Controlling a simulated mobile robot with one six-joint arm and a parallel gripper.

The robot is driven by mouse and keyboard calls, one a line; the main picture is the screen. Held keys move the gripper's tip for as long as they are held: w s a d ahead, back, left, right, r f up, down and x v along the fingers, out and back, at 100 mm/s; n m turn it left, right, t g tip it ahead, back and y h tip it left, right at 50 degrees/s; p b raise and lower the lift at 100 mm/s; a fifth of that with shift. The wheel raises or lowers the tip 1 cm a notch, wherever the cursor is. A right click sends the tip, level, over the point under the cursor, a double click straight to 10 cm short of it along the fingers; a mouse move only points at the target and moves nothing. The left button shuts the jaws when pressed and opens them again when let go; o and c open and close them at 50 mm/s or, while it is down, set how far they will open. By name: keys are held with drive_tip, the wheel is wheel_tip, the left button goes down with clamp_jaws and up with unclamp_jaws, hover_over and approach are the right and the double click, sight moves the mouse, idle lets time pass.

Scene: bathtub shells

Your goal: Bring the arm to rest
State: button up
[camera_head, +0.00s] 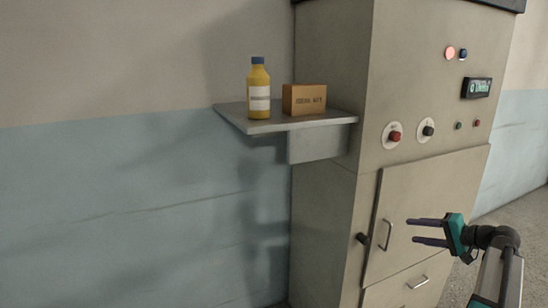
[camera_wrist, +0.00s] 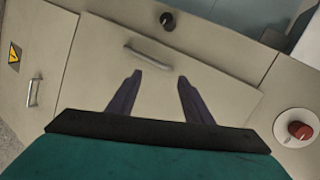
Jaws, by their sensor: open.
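My gripper (camera_head: 427,231) is at the lower right of the head view, with its two dark fingers spread and pointing left. It is in front of the beige cabinet's door (camera_head: 425,205), near the door's metal handle (camera_head: 385,235). In the wrist view, my gripper (camera_wrist: 158,92) shows both fingers apart with nothing between them. The same door handle (camera_wrist: 148,55) lies just beyond the fingertips there. I cannot tell the exact gap between fingers and door. The door looks shut.
A side shelf (camera_head: 290,124) on the cabinet carries a yellow bottle (camera_head: 259,90) and a small brown box (camera_head: 304,99). A red knob (camera_head: 395,136) and other controls are above the door. A lower drawer handle (camera_head: 417,283) and a black knob (camera_head: 362,239) stick out.

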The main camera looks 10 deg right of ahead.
drive_tip(key=a+f+n+g+p, duration=0.2)
drive_tip(key=a+f+g, duration=0.4)
drive_tip(key=a+f, duration=1.75)
drive_tip(key=s+a+f+n+g+p, duration=0.1)
drive_tip(key=s+a+f+g, duration=0.2)
drive_tip(key=s+a+f, duration=0.3)
drive_tip(key=s+a+f+n+g+p, duration=0.1)
drive_tip(key=s+a+f+g, duration=0.1)
drive_tip(key=s+a+f, duration=0.55)
drive_tip(key=s+a+f+n+g+h, duration=0.2)
drive_tip(key=s+f, duration=0.2)
drive_tip(key=s, duration=0.3)
drive_tip(key=s+a+f+n+g+h+p, duration=0.1)
drive_tip(key=s+a+f+n+g+h, duration=0.1)
drive_tip(key=s, duration=0.6)
drive_tip(key=s+a+f+n+g+h+p, duration=0.1)
drive_tip(key=s+a+f+n+g, duration=0.1)
drive_tip(key=s+f, duration=0.4)
drive_tip(key=shift+s+a+f+h, duration=0.2)
drive_tip(key=shift+s+a+h, duration=0.2)
drive_tip(key=shift+s+a, duration=0.35)
drive_tip(key=shift+s+d, duration=0.1)
